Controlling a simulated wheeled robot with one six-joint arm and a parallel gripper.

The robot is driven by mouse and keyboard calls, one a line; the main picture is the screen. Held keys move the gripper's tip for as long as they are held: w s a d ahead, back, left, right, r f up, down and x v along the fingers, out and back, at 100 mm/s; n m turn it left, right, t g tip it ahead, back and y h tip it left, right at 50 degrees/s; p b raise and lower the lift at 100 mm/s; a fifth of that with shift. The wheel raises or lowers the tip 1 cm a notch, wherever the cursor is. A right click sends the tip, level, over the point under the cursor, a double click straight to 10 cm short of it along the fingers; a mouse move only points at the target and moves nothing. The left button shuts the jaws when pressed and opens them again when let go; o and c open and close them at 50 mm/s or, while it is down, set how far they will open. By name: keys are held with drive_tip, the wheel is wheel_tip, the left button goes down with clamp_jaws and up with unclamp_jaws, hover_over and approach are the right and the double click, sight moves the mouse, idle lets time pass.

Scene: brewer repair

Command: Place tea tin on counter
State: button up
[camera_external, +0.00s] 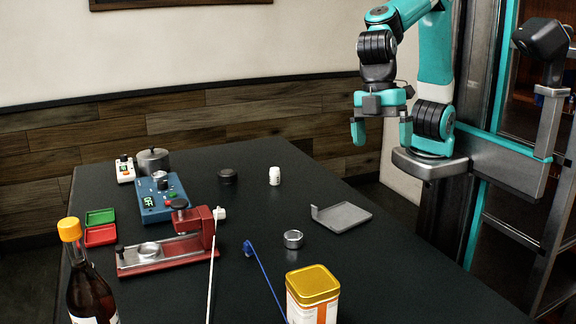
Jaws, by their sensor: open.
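The tea tin (313,295) has a gold lid and a white and orange body. It stands upright on the dark counter (400,270) at the near edge of the external view, and its lower part is cut off by the frame. My gripper (381,138) is open and empty. It hangs in the air above the far right part of the counter, well away from the tin, with its fingers pointing down.
A bottle (92,285) with an orange cap stands near left. A red press device (165,252), a blue control box (162,197), a grey tray (341,216), a small metal cup (293,239) and a white bottle (274,176) stand on the counter. The right front is clear.

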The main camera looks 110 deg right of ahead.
drive_tip(key=s+d+f+n, duration=0.1)
drive_tip(key=s, duration=0.6)
drive_tip(key=s+d+f+n+y, duration=0.1)
drive_tip(key=s+d, duration=0.1)
drive_tip(key=s, duration=0.5)
drive_tip(key=shift+s+f+y, duration=0.3)
drive_tip(key=shift+f, duration=0.05)
